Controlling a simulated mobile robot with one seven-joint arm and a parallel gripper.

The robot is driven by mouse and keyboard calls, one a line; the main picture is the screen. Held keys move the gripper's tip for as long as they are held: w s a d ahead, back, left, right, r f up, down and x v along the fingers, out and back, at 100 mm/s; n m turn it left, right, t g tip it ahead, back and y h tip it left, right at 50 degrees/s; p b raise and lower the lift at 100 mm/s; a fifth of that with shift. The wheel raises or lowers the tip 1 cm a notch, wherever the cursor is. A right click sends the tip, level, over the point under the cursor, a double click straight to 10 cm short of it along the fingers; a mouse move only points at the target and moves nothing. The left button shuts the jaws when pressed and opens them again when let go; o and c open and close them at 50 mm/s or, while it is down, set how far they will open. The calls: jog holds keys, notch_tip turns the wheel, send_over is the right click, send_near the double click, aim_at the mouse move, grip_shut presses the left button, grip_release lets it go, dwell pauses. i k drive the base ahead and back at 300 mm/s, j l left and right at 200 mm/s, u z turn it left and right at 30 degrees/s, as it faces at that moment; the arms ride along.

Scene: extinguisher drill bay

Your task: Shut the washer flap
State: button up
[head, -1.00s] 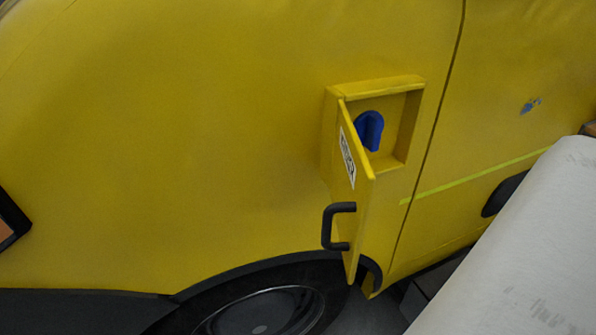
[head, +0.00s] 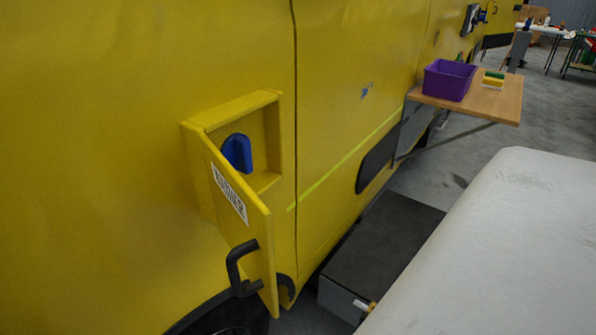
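The washer flap (head: 232,213) is a yellow door with a white "WASHER" label (head: 230,193) and a black bar handle (head: 241,267). It is hinged at its left edge and stands open, swung out from a shallow yellow box (head: 262,112) on the yellow vehicle side. Inside the box a blue cap (head: 238,152) shows, its lower part partly hidden by the flap. My gripper is not in view.
A dark step box (head: 380,250) stands on the floor right of the flap. A large white surface (head: 500,260) fills the lower right. Farther back, a wooden shelf (head: 480,105) on the vehicle holds a purple bin (head: 448,80) and sponges. Grey floor is open beyond.

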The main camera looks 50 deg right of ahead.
aim_at(245, 222)
jog(key=z, duration=0.75)
jog(key=k+j+u, duration=0.3)
jog(key=k+j, duration=0.45)
